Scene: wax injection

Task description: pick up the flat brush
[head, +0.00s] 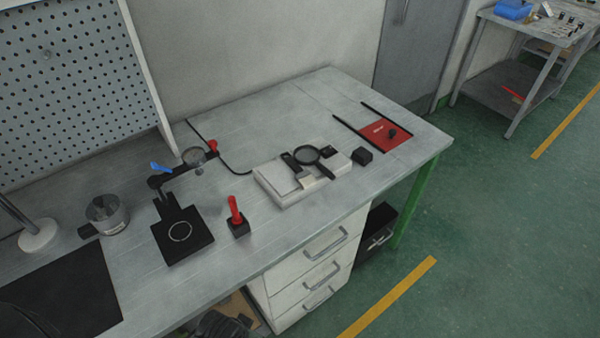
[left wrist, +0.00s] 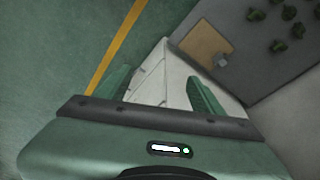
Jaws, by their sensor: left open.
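What looks like the flat brush (head: 293,164), with a dark handle and a pale end, lies on a white block or tray (head: 273,184) on the workbench in the head view. It is small there, and a black-rimmed magnifying glass (head: 307,155) lies right beside it. My left gripper (left wrist: 158,90) shows in the left wrist view with its two green fingers apart and nothing between them. The brush is not seen in that view. Neither gripper shows in the head view.
A red-handled tool in a black holder (head: 238,224), a black stand with a ring (head: 183,238) and a metal pot (head: 105,214) stand left of the white block. A small black cube (head: 362,156) and a red mat (head: 385,136) lie right of it. Bare bench surrounds these.

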